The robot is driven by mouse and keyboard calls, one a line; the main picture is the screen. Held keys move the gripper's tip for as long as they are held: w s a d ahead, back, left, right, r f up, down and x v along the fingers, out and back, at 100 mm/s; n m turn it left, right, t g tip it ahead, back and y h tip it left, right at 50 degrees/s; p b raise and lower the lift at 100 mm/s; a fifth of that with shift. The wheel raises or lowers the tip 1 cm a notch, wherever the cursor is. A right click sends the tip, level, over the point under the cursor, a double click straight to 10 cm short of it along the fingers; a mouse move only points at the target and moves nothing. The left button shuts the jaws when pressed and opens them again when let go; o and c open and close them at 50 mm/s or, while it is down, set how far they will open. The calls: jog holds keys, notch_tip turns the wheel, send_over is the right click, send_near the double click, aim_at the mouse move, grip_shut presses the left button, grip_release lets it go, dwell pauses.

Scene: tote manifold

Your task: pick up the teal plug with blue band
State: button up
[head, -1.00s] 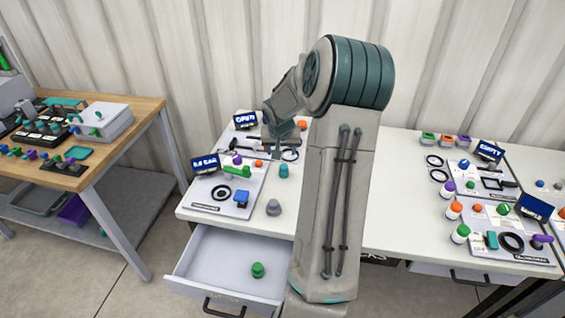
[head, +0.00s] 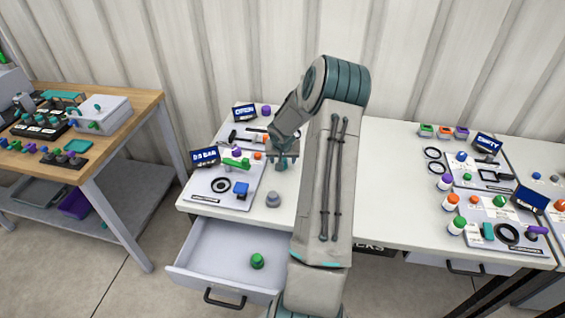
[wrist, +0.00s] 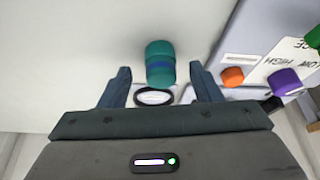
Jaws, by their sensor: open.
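The teal plug with a blue band (wrist: 159,52) stands on the white table in the wrist view, just beyond and between my fingertips. My gripper (wrist: 160,77) is open, one finger to each side of the plug's near end, and I cannot tell whether either finger touches it. In the head view my gripper (head: 283,158) is low over the table beside the left board. There the plug (head: 281,164) is mostly hidden behind my gripper and shows only as a small teal patch.
A black ring (wrist: 154,96) lies near the plug. A board with an orange knob (wrist: 232,76) and a purple knob (wrist: 285,81) is close on the right in the wrist view. A grey plug (head: 273,200) stands nearby. An open drawer (head: 205,285) holds a green plug (head: 257,261).

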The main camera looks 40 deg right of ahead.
jog(key=shift+x, duration=0.9)
jog(key=c, duration=1.1)
jog(key=shift+r, duration=0.1)
